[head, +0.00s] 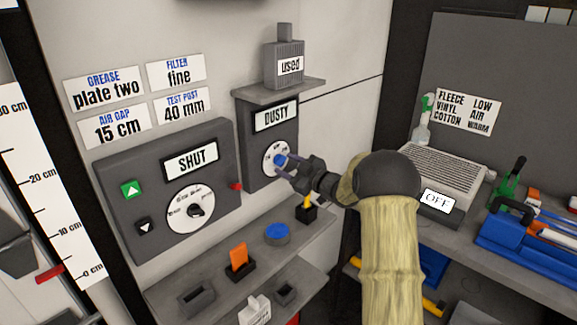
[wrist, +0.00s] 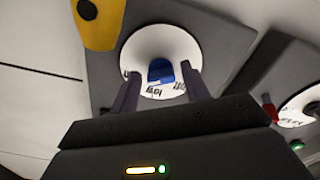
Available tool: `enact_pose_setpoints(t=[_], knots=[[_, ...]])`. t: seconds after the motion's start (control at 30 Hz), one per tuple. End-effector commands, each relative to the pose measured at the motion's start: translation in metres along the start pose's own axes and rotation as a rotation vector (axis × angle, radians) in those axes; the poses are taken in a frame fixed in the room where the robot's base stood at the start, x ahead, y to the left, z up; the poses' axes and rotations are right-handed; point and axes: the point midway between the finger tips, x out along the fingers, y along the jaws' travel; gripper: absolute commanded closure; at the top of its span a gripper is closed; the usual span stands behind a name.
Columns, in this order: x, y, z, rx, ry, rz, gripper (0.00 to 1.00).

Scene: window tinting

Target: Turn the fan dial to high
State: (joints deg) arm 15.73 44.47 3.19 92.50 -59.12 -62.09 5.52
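The fan dial is a blue knob (head: 280,160) on a round white plate, on a dark grey box (head: 268,136) labelled "DUSTY". In the wrist view the blue knob (wrist: 160,71) sits between my two fingers, in front of the white plate (wrist: 163,46). Part of the word "low" shows below the knob; the other markings are partly hidden or too small to read. My gripper (head: 282,168) is at the dial with its fingers either side of the knob. In the wrist view my gripper (wrist: 160,85) shows gaps between each finger and the knob, so it appears open.
Left of the fan box is a larger grey panel (head: 125,205) labelled "SHUT", with a black-knobbed dial (head: 194,211). A red part (head: 236,187) sticks out at its right side. A shelf (head: 210,258) with small items runs below. A canister (head: 284,63) labelled "used" stands above.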

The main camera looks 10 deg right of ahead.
Motion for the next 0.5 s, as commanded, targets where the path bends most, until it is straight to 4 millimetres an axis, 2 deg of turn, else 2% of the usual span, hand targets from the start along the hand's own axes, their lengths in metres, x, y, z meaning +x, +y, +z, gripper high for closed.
enact_pose_setpoints(t=[0.33,0.5], knots=[[-0.001,0.0,-0.001,-0.003,0.002,0.0,0.45],[-0.013,0.001,0.0,-0.004,0.001,0.002,0.45]])
